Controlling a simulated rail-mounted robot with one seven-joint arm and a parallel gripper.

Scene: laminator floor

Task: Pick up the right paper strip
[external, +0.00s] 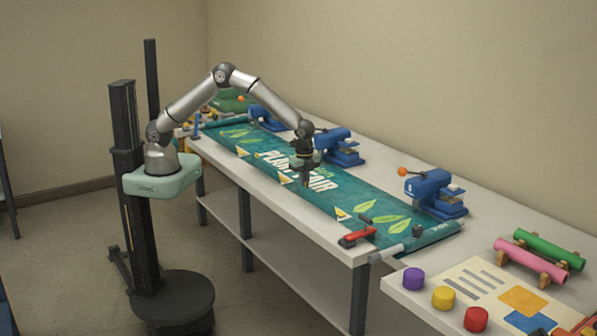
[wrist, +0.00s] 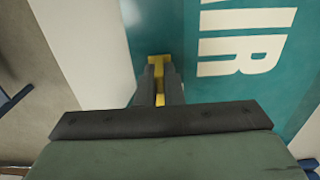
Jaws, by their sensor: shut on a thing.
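My gripper (external: 303,176) is over the middle of the green banner (external: 385,193), beside its white lettering. In the wrist view, my gripper (wrist: 161,82) is shut on a narrow yellow strip (wrist: 159,60), which shows between the fingers and just past their tips. I cannot tell whether the strip touches the banner. Small yellow and white pieces lie along the banner's front edge, one to the left (external: 242,152), one near my gripper (external: 284,179) and one to the right (external: 342,213). Which of these is a paper strip is too small to tell.
Blue presses stand along the back of the white table, one near my gripper (external: 338,146) and one to the right (external: 437,192). A red-handled tool (external: 358,236) lies at the front right. Purple, yellow and red pots (external: 414,279) stand on the near table.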

